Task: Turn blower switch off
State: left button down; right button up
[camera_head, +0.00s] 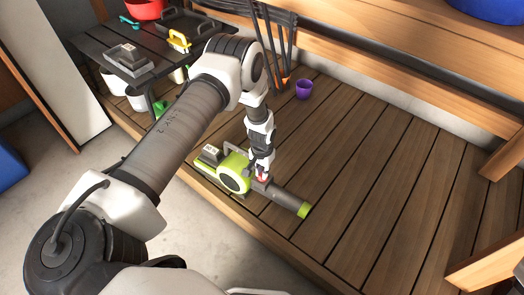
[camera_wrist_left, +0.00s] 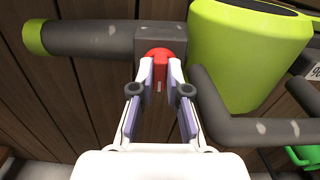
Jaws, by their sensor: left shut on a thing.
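A lime green and dark grey blower (camera_head: 234,177) lies on the wooden deck, its tube pointing to the lower right in the head view. In the left wrist view its green body (camera_wrist_left: 245,55) is at the upper right and its grey tube (camera_wrist_left: 95,38) at the upper left. A red switch (camera_wrist_left: 160,52) sits on the grey part between them. My left gripper (camera_head: 262,172) reaches down onto the blower. Its fingertips (camera_wrist_left: 160,68) are closed around the red switch, one on each side. The switch's on or off position cannot be told. My right gripper is not in view.
A dark slatted table (camera_head: 160,62) with a red bowl (camera_head: 145,8) and tools stands at the upper left, with buckets beneath. A purple cup (camera_head: 304,89) stands behind the blower. The deck (camera_head: 375,160) to the right is clear. The deck's front edge (camera_head: 240,218) lies close below the blower.

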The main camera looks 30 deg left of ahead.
pick_arm(q)
jog(key=c, duration=1.2)
grip_release()
jog(key=shift+o, duration=0.2)
jog(key=shift+w+r, duration=0.1)
jog(key=shift+r, duration=0.2)
notch_tip(320, 180, up, 7)
jog(key=shift+r, duration=0.2)
